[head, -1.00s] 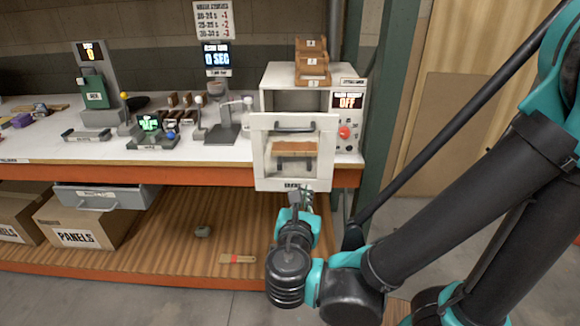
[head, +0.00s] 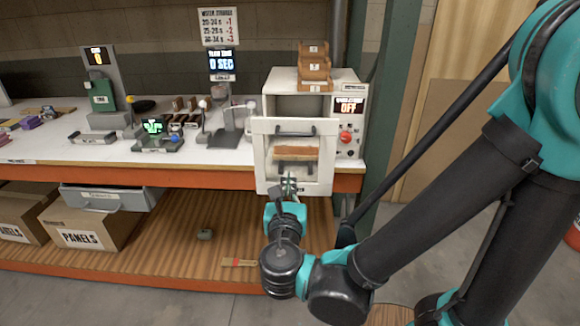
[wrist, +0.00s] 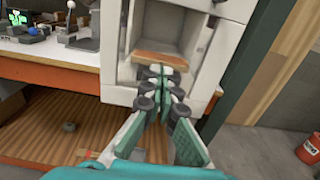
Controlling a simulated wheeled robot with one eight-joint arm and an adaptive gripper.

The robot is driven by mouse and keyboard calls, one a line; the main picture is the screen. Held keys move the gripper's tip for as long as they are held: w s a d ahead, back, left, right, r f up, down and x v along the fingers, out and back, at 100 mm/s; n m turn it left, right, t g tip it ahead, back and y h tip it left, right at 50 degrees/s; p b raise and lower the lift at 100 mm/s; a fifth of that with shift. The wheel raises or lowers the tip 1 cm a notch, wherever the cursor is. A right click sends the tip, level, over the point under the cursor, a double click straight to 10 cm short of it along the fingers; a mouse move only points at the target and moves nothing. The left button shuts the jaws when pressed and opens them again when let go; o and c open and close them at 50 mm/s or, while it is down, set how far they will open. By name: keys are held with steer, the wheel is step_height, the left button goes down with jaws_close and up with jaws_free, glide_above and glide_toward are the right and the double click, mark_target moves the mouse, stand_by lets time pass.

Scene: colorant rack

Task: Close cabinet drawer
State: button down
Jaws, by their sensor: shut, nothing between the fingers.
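The white cabinet (head: 268,104) stands at the right end of the workbench. Its white framed front (head: 262,160) has a dark handle (head: 296,130) on its top rail, with an open dark space above. Through the frame's window I see a brown wooden-looking piece (head: 297,153) and a second dark handle below it. My gripper (head: 289,183) is at the frame's lower rail, below the window; contact cannot be told. In the wrist view its fingers (wrist: 160,72) are together and empty, just below the brown piece (wrist: 160,61) in the picture.
A grey drawer (head: 105,199) hangs under the bench at left, above cardboard boxes (head: 85,232). Small wooden trays (head: 314,70) are stacked on the cabinet. A green post (head: 385,110) stands close on the right. Bench devices fill the left; the lower shelf is mostly bare.

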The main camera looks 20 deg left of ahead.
mark_target(291, 160)
steer(key=shift+x, duration=3.55)
steer(key=x, duration=2.1)
steer(key=shift+w+d, duration=0.15)
steer(key=shift+r, duration=0.1)
